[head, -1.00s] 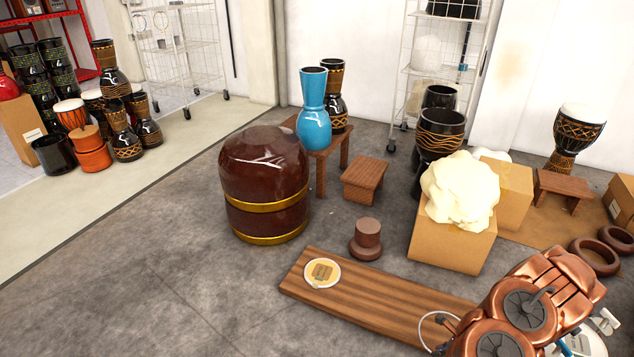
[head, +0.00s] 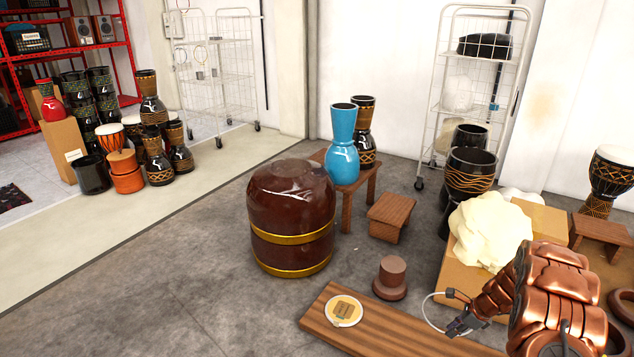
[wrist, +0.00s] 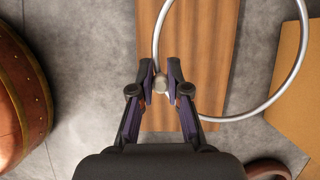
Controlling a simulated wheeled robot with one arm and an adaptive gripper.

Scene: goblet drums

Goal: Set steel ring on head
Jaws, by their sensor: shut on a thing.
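A thin steel ring (wrist: 297,62) is gripped at its edge by my gripper (wrist: 160,84) in the wrist view. The ring reaches out ahead and to the right of the fingers, over a wooden plank. In the head view part of the ring (head: 424,309) shows left of my gripper (head: 458,320). A round pale disc (head: 332,308), which may be the head, lies flat on the left end of the plank (head: 380,337). A tan square patch lies on it. My gripper and the ring are to the right of the disc, apart from it. The disc is not visible in the wrist view.
A big brown barrel-like drum (head: 290,222) with gold bands stands left of the plank. A dark brown stepped block (head: 391,277) stands behind the plank. A cardboard box (head: 455,262) with a cream lump is to the right. The floor at left is clear.

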